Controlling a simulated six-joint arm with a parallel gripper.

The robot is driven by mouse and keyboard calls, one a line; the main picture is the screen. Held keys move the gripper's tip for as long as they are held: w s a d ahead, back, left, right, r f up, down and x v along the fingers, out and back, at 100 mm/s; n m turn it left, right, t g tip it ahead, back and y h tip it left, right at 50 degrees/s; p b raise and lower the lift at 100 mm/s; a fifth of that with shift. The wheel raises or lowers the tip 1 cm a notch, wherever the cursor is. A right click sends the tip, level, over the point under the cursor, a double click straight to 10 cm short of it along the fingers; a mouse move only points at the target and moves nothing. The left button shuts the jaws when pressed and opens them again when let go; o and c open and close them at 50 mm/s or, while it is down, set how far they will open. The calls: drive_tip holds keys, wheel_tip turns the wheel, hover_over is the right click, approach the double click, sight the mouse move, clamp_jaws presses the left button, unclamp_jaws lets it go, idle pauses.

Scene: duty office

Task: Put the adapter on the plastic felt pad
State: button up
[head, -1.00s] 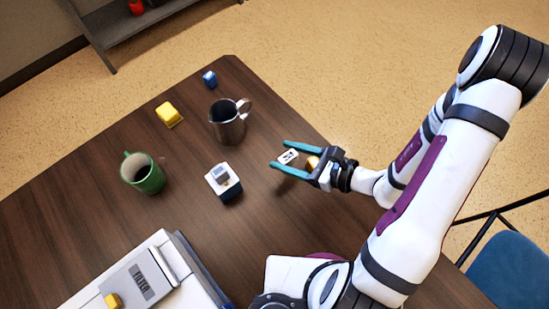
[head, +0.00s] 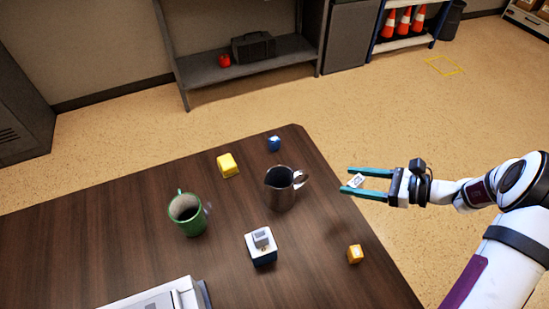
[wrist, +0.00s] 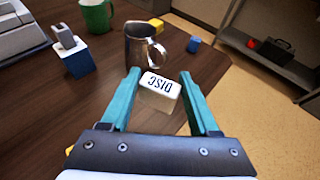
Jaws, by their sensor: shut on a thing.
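My gripper (head: 352,180) is shut on a small white block (head: 357,181), held in the air over the right part of the table. In the wrist view the white block (wrist: 160,92) sits between the teal fingers (wrist: 162,88), and its dark lettering reads "DISC" upside down. A blue block with a white top (head: 262,255) stands on the table to the left, with a small grey piece (head: 262,238) on it; both also show at upper left in the wrist view (wrist: 74,62). I cannot tell which things are the adapter and the plastic felt pad.
A metal pitcher (head: 280,190) stands left of my gripper, with a green mug (head: 188,218) farther left. A yellow block (head: 228,165) and a small blue block (head: 274,143) lie behind. An orange block (head: 355,254) lies near the right edge. A pale device (head: 160,297) stands in front.

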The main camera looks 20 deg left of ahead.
drive_tip(key=w+a+r+n+g, duration=0.1)
drive_tip(key=w+a+n+g, duration=0.15)
drive_tip(key=a, duration=0.45)
drive_tip(key=w+a+r+n+g, duration=0.1)
drive_tip(key=w+a+g, duration=0.15)
drive_tip(key=a, duration=0.45)
drive_tip(key=n+g+h, duration=0.1)
drive_tip(key=n, duration=0.1)
hover_over(227, 161)
drive_tip(key=f, duration=0.4)
drive_tip(key=shift+d+f, duration=0.2)
drive_tip(key=shift+d, duration=0.05)
drive_tip(key=f, duration=0.4)
drive_tip(key=shift+s+a, duration=0.1)
drive_tip(key=shift+a, duration=0.25)
drive_tip(key=shift+f, duration=0.15)
drive_tip(key=shift+f, duration=0.1)
drive_tip(key=o, duration=1.3)
